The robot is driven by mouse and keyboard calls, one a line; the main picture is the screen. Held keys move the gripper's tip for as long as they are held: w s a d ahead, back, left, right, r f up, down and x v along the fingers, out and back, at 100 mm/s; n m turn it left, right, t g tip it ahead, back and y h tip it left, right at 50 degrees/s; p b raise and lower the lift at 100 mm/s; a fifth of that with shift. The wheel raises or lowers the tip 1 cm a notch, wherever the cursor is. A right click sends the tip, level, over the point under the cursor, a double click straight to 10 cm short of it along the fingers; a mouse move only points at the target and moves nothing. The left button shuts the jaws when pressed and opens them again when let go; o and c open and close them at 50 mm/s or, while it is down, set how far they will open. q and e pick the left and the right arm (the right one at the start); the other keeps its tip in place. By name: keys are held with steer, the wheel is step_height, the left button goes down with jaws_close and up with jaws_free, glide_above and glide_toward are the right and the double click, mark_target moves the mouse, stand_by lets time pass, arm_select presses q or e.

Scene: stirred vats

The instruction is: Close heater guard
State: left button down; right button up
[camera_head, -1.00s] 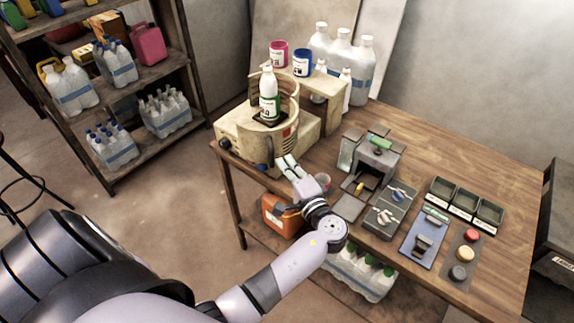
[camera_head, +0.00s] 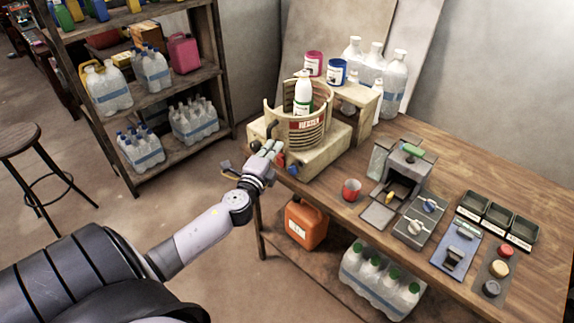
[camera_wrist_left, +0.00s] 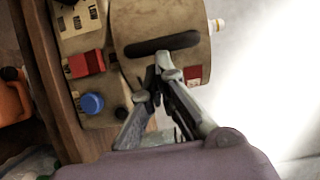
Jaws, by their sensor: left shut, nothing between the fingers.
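The heater (camera_head: 318,160) is a cream box at the table's left corner. Its curved cream guard (camera_head: 322,128) with a red HEATER label stands around a white bottle (camera_head: 303,92) and hides the bottle's lower part. A dark handle (camera_head: 271,131) is at the guard's left front; it shows as a long black bar in the left wrist view (camera_wrist_left: 162,43). My left gripper (camera_head: 271,149) is shut and empty, with its fingertips (camera_wrist_left: 158,66) close to the handle. I cannot tell whether they touch. My right gripper is out of view.
A blue knob (camera_wrist_left: 92,103) and a red switch (camera_wrist_left: 86,63) are on the heater's front beside my fingers.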

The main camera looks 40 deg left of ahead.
mark_target(266, 120)
arm_select(q)
steer(key=w+a+m+h+b, duration=0.1)
steer(key=a+h+b, duration=0.1)
steer(key=a, duration=0.1)
steer(key=w+a+m+h+b, duration=0.2)
steer(key=a+b, duration=0.1)
steer(key=w+a+m+t+h+b, duration=0.1)
steer(key=a+h+b, duration=0.1)
steer(key=a, duration=0.2)
steer(key=shift+w+f+b, duration=0.1)
steer(key=shift+w+b, duration=0.3)
steer(key=shift+w+a+b, duration=0.5)
steer(key=shift+w+a, duration=0.3)
steer(key=shift+a, duration=0.05)
steer(key=shift+s, duration=0.1)
